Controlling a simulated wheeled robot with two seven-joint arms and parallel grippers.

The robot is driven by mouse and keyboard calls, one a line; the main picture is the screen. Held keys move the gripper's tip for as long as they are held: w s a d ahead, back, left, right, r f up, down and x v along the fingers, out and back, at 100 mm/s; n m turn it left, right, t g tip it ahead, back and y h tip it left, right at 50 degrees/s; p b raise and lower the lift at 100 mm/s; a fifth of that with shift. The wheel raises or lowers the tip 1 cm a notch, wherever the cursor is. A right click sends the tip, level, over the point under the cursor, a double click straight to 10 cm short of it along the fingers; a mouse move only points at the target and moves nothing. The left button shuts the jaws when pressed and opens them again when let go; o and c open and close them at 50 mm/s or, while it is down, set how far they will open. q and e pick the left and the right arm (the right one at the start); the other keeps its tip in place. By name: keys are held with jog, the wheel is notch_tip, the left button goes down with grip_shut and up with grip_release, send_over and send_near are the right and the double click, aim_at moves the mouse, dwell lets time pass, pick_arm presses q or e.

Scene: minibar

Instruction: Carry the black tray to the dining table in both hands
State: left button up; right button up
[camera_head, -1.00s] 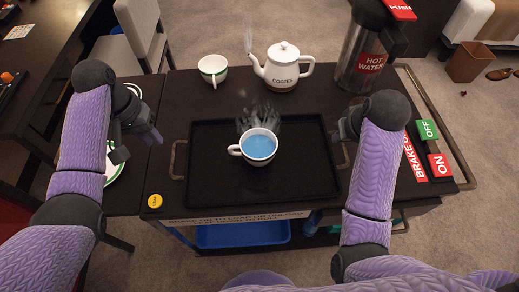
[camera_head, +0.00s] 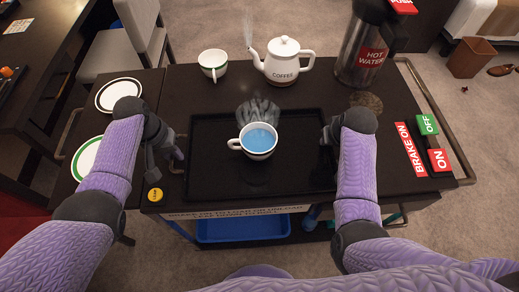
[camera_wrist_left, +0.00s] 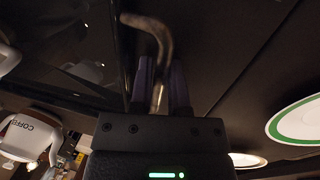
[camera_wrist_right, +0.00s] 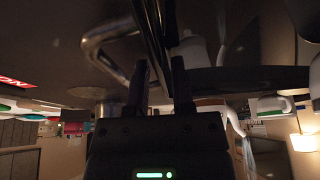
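The black tray (camera_head: 215,180) lies on the dark cart top and holds a white cup of blue liquid (camera_head: 259,142). My left gripper (camera_head: 174,158) is at the tray's left side. In the left wrist view, the tray's metal handle (camera_wrist_left: 160,45) runs between its fingers (camera_wrist_left: 161,90), with gaps showing. My right gripper (camera_head: 327,138) is at the tray's right edge. In the right wrist view, its fingers (camera_wrist_right: 158,82) stand apart on either side of a dark edge, seemingly the tray rim. A bent metal bar (camera_wrist_right: 108,42), likely the right handle, is beside them. The dining table cannot be made out for sure.
A coffee pot (camera_head: 284,66), an empty cup (camera_head: 213,65) and a hot water flask (camera_head: 362,50) stand behind the tray. Two plates (camera_head: 118,94) lie at left. Brake buttons (camera_head: 440,160) are at right. A chair (camera_head: 125,45) and dark table (camera_head: 40,75) are at back left.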

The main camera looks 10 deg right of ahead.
pick_arm(q)
grip_shut()
pick_arm(e)
grip_shut()
pick_arm(q)
jog(key=shift+r, duration=0.1)
dwell(1.0)
